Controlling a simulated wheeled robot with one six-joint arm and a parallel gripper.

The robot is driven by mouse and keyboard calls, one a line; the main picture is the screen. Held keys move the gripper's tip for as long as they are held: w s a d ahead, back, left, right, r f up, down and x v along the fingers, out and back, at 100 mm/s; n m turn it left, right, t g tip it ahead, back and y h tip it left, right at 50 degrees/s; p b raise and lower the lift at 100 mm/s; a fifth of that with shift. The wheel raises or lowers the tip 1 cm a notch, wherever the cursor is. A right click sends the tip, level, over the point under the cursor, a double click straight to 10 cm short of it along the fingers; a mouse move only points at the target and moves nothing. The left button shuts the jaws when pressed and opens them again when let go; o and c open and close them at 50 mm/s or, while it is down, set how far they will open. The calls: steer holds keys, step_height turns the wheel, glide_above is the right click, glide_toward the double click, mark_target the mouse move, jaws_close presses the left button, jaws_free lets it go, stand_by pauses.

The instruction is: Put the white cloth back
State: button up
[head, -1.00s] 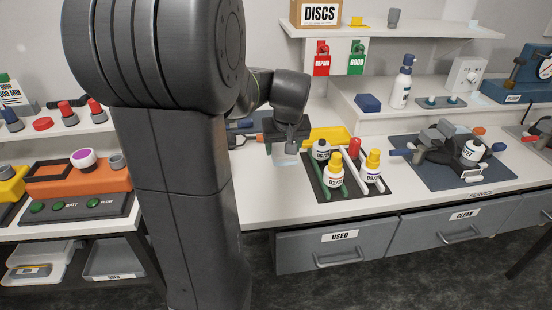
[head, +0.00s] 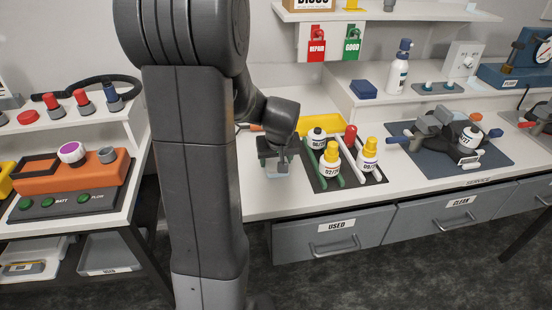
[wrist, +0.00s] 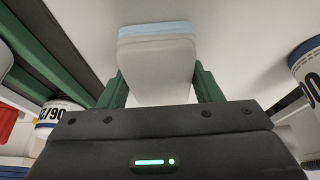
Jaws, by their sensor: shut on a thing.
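The white cloth (wrist: 157,68) is a folded pale pad with a light blue band along its far edge. My gripper (wrist: 157,92) is shut on it, with a green finger at each side. In the head view, the cloth (head: 277,173) hangs below my gripper (head: 279,158), over the white bench just left of the dark bottle mat. I cannot tell whether it touches the bench. My arm hides part of the bench behind it.
The dark mat (head: 338,182) carries several dropper bottles, including yellow-capped ones (head: 331,161), beside my gripper. A yellow tray (head: 325,124) lies behind. A blue mat (head: 493,160) with a clamp device is right. Bare bench shows at the front (head: 262,203).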

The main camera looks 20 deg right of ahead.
steer(key=shift+f, duration=0.1)
steer(key=o, duration=0.9)
steer(key=shift+r, duration=0.4)
steer(key=v, duration=1.1)
steer(key=shift+s+a+r, duration=0.1)
steer(key=shift+s+r, duration=0.1)
steer(key=shift+s, duration=0.1)
